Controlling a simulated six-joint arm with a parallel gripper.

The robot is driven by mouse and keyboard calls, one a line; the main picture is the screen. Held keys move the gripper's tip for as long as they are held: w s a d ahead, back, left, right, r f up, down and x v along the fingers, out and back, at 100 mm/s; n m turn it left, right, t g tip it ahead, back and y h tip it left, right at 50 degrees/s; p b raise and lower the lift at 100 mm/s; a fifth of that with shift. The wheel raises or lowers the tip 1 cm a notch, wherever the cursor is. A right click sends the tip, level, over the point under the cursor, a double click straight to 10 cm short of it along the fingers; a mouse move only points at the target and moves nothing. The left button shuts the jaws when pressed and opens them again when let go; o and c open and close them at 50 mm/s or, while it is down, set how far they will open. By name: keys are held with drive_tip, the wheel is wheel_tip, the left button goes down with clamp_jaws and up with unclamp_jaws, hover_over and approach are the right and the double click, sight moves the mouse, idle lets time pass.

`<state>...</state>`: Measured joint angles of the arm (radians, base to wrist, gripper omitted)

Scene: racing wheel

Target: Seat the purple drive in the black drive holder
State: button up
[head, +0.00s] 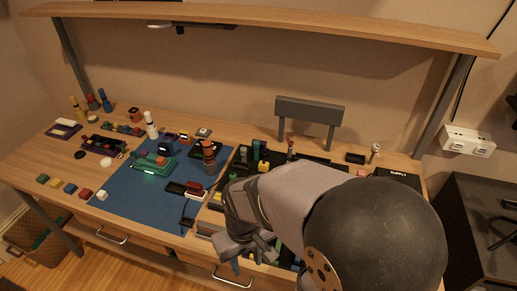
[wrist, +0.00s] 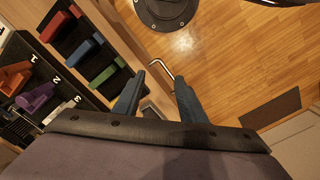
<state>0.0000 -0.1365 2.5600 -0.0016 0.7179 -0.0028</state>
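A purple piece (wrist: 35,98), apparently the purple drive, shows at the left of the wrist view beside a white number 2. I cannot tell for certain whether it lies loose or sits in a slot. The dark numbered fixture (wrist: 47,72) around it may be the black drive holder; its form is partly cut off. My gripper (wrist: 158,80) is open and empty, its two blue fingers apart over the floor just past the table's front edge. In the head view my gripper (head: 233,262) hangs at that front edge, and my arm hides much of the table's right half.
An orange piece (wrist: 13,77) lies beside number 1. Red (wrist: 55,26), blue (wrist: 85,48) and green (wrist: 104,74) pieces lie in dark slots. A drawer handle (head: 232,281) protrudes below the table edge. The blue mat (head: 125,204) holds several small items.

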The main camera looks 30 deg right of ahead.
drive_tip(key=o, duration=0.7)
drive_tip(key=shift+w, duration=0.1)
drive_tip(key=w+d+r+m+p, duration=0.1)
drive_tip(key=w+d+r, duration=0.1)
drive_tip(key=w, duration=0.5)
drive_tip(key=w+d+r+m+p, duration=0.1)
drive_tip(key=w+d+r, duration=0.15)
drive_tip(key=w, duration=0.55)
drive_tip(key=w+d+m+p, duration=0.1)
drive_tip(key=w+d+m, duration=0.1)
drive_tip(key=w+d, duration=0.3)
drive_tip(key=w+d+r+m+t+h+p, duration=0.1)
drive_tip(key=w+d+m, duration=0.1)
drive_tip(key=w+d, duration=0.4)
drive_tip(key=w+d+r+m+t+h+p, duration=0.1)
drive_tip(key=w+d, duration=0.5)
drive_tip(key=w, duration=0.6)
drive_tip(key=shift+d+r+m+p, duration=0.15)
drive_tip(key=shift+m+p, duration=0.15)
drive_tip(key=shift+m, duration=0.5)
drive_tip(key=shift+w+d, duration=0.35)
drive_tip(key=shift+d, duration=0.25)
